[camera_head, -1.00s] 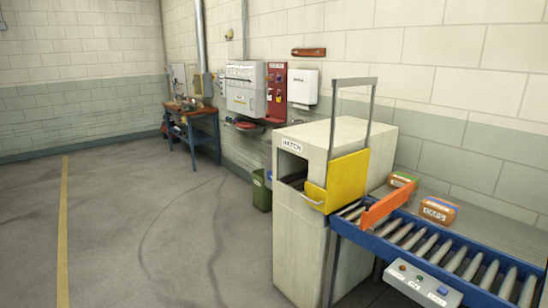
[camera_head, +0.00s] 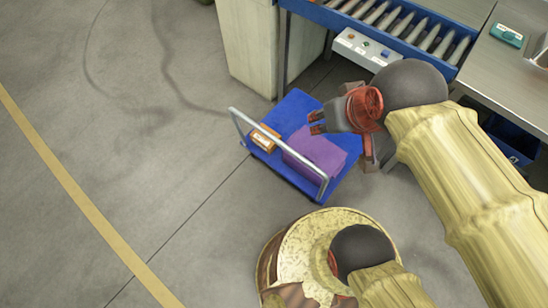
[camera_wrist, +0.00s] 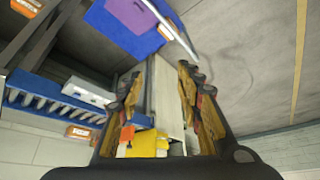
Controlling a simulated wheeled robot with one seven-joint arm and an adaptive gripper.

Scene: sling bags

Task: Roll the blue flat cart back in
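The blue flat cart (camera_head: 292,110) stands on the floor in the middle of the head view, with a silver bar handle (camera_head: 239,127) on its left side. A purple box (camera_head: 318,152) and a small orange-brown box (camera_head: 265,139) lie on its deck. My gripper (camera_head: 316,122) is over the cart's right part in the head view and hides some of the deck. In the wrist view the cart (camera_wrist: 103,18) is at the top, beyond the fingertips. My gripper (camera_wrist: 160,72) is open there, with nothing between its fingers.
A roller conveyor (camera_head: 385,12) with a control box (camera_head: 362,47) and a pale hatch cabinet (camera_head: 262,45) stand behind the cart. A steel table (camera_head: 500,75) is at right, with a dark blue bin (camera_head: 512,142) below. Floor left of the cart is clear, with a yellow line (camera_head: 75,190).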

